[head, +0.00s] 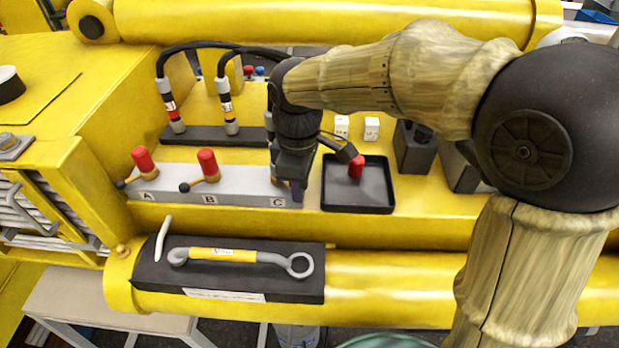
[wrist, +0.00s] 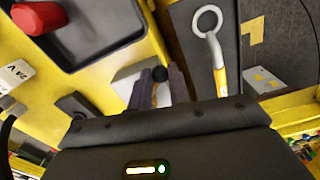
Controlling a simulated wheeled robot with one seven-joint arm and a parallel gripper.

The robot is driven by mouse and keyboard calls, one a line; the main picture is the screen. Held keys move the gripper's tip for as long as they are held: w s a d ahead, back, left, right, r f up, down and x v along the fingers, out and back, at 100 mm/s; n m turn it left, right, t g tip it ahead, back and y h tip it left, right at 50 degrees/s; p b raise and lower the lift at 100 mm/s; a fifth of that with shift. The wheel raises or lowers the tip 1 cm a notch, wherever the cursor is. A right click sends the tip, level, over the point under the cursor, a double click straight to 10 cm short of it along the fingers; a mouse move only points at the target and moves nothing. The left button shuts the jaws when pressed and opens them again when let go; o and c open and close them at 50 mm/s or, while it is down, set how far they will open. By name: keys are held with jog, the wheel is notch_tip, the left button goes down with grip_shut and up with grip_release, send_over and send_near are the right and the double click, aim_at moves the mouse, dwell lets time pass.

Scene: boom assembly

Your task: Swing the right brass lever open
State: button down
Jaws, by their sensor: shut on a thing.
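The grey valve block (head: 235,184), marked A, B and C, lies along the yellow boom. My gripper (head: 297,188) is lowered at its right end, beside the letter C, and hides most of that station. In the wrist view, my two dark fingers (wrist: 160,84) are closed around a small lever with a round black knob (wrist: 160,73), the right lever. Its brass part cannot be made out. The left lever (head: 126,181) at A and the middle lever (head: 190,186) at B have black knobs and stand beside red caps.
A black tray (head: 345,199) holding a red cap (head: 356,167) stands close right of my gripper. A wrench with a yellow handle (head: 230,254) lies on a black mat in front. Two hoses (head: 198,44) stand behind the block.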

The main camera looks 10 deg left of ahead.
jog(key=shift+a+r, duration=0.15)
dwell(0.4)
jog(key=c, duration=1.6)
grip_release()
jog(key=o, duration=0.3)
jog(key=shift+a, duration=0.1)
jog(key=shift+d, duration=0.2)
notch_tip(320, 180, up, 17)
jog(key=b, duration=0.2)
jog(key=shift+a+r, duration=0.1)
